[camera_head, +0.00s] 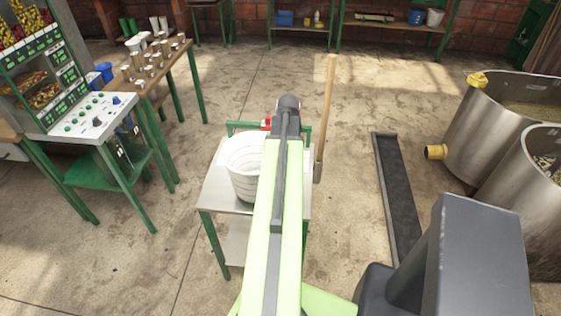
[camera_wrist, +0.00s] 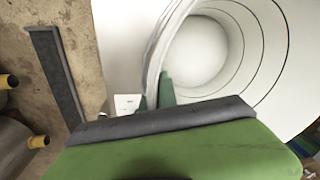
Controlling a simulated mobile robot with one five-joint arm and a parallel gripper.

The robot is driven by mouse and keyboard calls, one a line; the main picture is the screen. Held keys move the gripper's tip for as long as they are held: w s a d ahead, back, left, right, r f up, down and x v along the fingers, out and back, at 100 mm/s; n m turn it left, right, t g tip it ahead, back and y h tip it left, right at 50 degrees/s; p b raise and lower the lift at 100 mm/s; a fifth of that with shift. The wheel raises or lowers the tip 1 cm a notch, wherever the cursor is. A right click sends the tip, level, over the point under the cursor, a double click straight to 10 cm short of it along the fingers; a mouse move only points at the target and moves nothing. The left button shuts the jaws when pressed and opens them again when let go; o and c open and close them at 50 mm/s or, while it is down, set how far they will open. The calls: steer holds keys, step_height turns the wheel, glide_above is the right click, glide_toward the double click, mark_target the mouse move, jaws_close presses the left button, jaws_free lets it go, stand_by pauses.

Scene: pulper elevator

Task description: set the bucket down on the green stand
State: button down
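The white bucket (camera_head: 243,165) is upright over the left part of the stand (camera_head: 213,193), which has a pale flat top and green legs. I cannot tell from the head view whether the bucket's base touches the top. In the wrist view the open mouth and ringed inside of the bucket (camera_wrist: 255,50) fill the upper right. My gripper (camera_wrist: 157,92) has its green fingers on both sides of the bucket's wall at the rim, shut on it. In the head view my arm hides the gripper and the bucket's right side.
A long wooden handle (camera_head: 327,110) stands at the stand's right side. A dark floor strip (camera_head: 398,195) and large metal tanks (camera_head: 500,130) are to the right. A control panel (camera_head: 90,125) and a table with several metal cups (camera_head: 160,55) are at left. Floor behind the stand is clear.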

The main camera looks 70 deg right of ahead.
steer(key=shift+f+b, duration=0.55)
steer(key=shift+f, duration=0.4)
steer(key=c, duration=1.6)
jaws_free()
steer(key=shift+r, duration=0.15)
steer(key=r+p, duration=0.5)
steer(key=s+r+p, duration=0.1)
steer(key=r+p, duration=0.5)
steer(key=d+r+p, duration=0.1)
steer(key=r+p, duration=0.5)
steer(key=shift+s+r, duration=0.1)
steer(key=shift+s, duration=0.15)
